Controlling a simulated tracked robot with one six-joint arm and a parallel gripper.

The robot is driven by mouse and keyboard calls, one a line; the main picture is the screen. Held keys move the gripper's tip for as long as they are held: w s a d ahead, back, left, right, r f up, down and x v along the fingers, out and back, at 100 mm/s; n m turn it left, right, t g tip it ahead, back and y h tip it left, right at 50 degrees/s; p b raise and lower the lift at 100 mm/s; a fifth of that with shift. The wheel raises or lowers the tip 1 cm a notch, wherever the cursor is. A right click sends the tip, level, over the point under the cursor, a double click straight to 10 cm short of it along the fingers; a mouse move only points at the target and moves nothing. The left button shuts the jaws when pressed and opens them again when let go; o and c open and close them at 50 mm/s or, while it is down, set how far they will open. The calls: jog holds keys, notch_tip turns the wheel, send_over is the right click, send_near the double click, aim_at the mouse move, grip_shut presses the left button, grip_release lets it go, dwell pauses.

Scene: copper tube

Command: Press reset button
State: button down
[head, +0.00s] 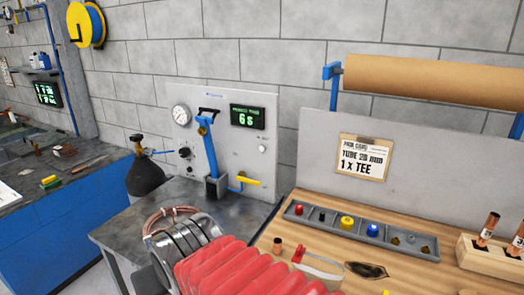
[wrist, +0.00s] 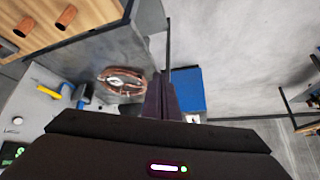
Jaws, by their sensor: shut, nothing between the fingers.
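A grey test panel (head: 225,130) stands against the block wall in the head view. A small round pale button (head: 262,149) sits on it below the green-lit display (head: 247,117), which appears to read 65. Its label is too small to read. In the wrist view, a round pale button (wrist: 17,120) shows at the left on the panel, above the display (wrist: 13,152). My gripper (wrist: 160,85) is shut and empty, its dark fingers together in the wrist view. It is apart from the button, which lies to its left there. I cannot make out its fingertips in the head view.
A copper coil (head: 172,217) lies on the dark bench. A parts tray (head: 360,238) and a wooden tube block (head: 492,261) stand on the wooden bench.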

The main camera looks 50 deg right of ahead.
aim_at(262, 148)
jog(key=w+d+r+m+t+h, duration=0.2)
jog(key=w+d+m+t, duration=0.15)
jog(key=w+d, duration=0.65)
jog(key=w+d+r+m+t+h, duration=0.15)
jog(key=w+d+m, duration=0.35)
jog(key=w+d, duration=0.55)
jog(key=d+f+m+t+h, duration=0.2)
jog(key=d+m+t+h, duration=0.3)
jog(key=d, duration=1.6)
jog(key=shift+w+d+m+t+h, duration=0.3)
jog(key=shift+m+t, duration=0.2)
jog(key=shift+m, duration=0.55)
jog(key=shift+f, duration=0.1)
jog(key=w+d, duration=0.2)
jog(key=d, duration=0.6)
jog(key=shift+w+d, duration=0.2)
jog(key=shift+d, duration=0.15)
jog(key=shift+w+d, duration=0.1)
jog(key=shift+d, duration=0.15)
